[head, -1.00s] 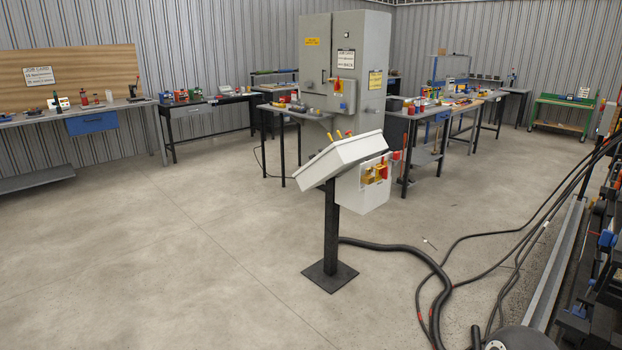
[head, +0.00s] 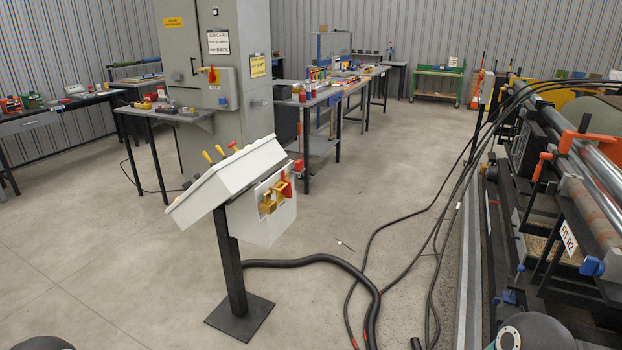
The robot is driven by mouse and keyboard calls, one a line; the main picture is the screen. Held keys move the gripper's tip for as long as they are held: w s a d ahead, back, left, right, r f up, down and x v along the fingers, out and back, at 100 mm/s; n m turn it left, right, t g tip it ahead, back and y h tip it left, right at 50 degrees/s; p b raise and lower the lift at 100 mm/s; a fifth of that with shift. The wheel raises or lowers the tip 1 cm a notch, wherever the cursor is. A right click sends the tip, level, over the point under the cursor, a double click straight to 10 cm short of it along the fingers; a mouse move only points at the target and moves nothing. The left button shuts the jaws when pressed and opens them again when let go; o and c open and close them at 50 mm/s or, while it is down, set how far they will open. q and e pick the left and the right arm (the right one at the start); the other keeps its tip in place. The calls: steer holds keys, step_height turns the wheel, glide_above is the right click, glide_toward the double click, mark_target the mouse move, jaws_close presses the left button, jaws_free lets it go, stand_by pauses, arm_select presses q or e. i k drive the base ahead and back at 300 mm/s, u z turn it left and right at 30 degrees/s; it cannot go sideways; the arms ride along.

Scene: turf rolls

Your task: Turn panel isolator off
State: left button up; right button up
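A tall grey cabinet (head: 236,33) stands at the back left of centre, with a red and yellow rotary handle (head: 210,75) on a grey box on its front. In front of it, a tilted white control panel (head: 228,176) stands on a black post. On the panel's right side is a white box (head: 272,222) with a red lever (head: 287,185) and yellow brackets (head: 268,203). Which handle is the panel isolator I cannot tell for sure. Neither of my grippers is in view; only rounded dark parts of my arms show at the bottom edge.
Black cables and a thick hose (head: 310,260) lie on the floor right of the post. A machine with rollers (head: 575,160) fills the right side behind a low metal rail. Workbenches (head: 315,97) stand behind the panel. The floor at front left is clear.

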mark_target(286, 190)
steer(key=u, duration=0.35)
steer(key=i, duration=2.55)
steer(key=z, duration=0.2)
